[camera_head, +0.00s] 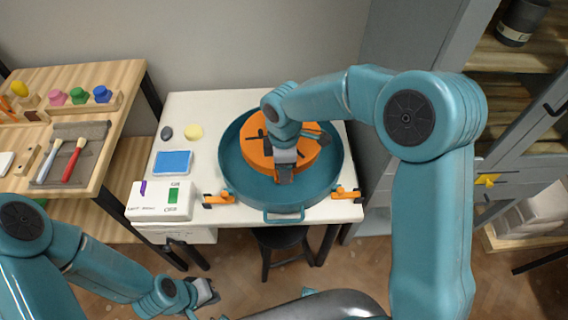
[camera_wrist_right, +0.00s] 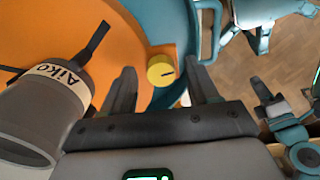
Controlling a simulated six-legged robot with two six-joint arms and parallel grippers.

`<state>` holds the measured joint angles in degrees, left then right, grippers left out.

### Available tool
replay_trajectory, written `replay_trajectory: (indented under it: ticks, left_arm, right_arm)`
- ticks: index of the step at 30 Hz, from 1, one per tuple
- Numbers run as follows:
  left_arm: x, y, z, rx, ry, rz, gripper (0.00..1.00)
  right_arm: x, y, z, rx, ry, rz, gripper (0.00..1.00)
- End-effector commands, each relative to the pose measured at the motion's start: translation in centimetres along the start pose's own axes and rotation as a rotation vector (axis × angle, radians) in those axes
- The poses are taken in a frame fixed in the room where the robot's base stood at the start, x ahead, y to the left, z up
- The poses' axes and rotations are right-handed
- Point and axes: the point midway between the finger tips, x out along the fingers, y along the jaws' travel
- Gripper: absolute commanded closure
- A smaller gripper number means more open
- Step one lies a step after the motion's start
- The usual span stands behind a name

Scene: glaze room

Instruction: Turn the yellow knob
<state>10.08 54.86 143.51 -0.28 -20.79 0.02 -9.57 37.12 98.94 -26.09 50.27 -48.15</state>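The yellow knob (camera_wrist_right: 161,70) is a small round cap with a dark line on it, at the edge of the orange disc (camera_wrist_right: 110,20) in the right wrist view. My right gripper (camera_wrist_right: 163,90) is open, its two fingers spread on either side of the knob in that view; whether they touch it cannot be told. In the head view my right gripper (camera_head: 285,174) is over the front part of the orange disc (camera_head: 310,152) and hides the knob. My left gripper (camera_head: 206,292) is low in front of the table, away from the disc; its fingers are unclear.
A teal round basin (camera_head: 232,170) surrounds the disc on the white table (camera_head: 215,104). A grey cup labelled "Aiko" (camera_wrist_right: 40,120) is close to the right gripper. A white box (camera_head: 160,201) and blue pad (camera_head: 172,163) lie left. A wooden bench (camera_head: 112,74) stands far left, cabinets right.

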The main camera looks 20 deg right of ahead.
Motion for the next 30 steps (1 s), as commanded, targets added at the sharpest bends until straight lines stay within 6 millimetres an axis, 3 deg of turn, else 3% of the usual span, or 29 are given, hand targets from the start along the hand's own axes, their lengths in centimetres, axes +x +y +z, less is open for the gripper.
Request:
replay_trajectory:
  ticks: [7,11,24,30]
  left_arm:
    - [0.0,0.0,0.0,0.0,0.0,0.0,1.0]
    - [0.0,0.0,0.0,0.0,0.0,0.0,1.0]
    - [-0.6,0.2,0.0,0.0,0.0,0.0,1.0]
    - [-0.8,0.3,0.0,0.0,0.0,0.0,1.0]
  right_arm:
    - [0.0,-0.1,0.0,0.0,-0.001,-0.002,0.41]
    - [-1.2,0.0,0.0,0.0,0.0,0.001,0.41]
    - [-12.2,0.1,-0.1,0.001,0.002,0.003,0.41]
    - [-15.4,0.0,0.0,0.0,0.001,0.001,0.41]
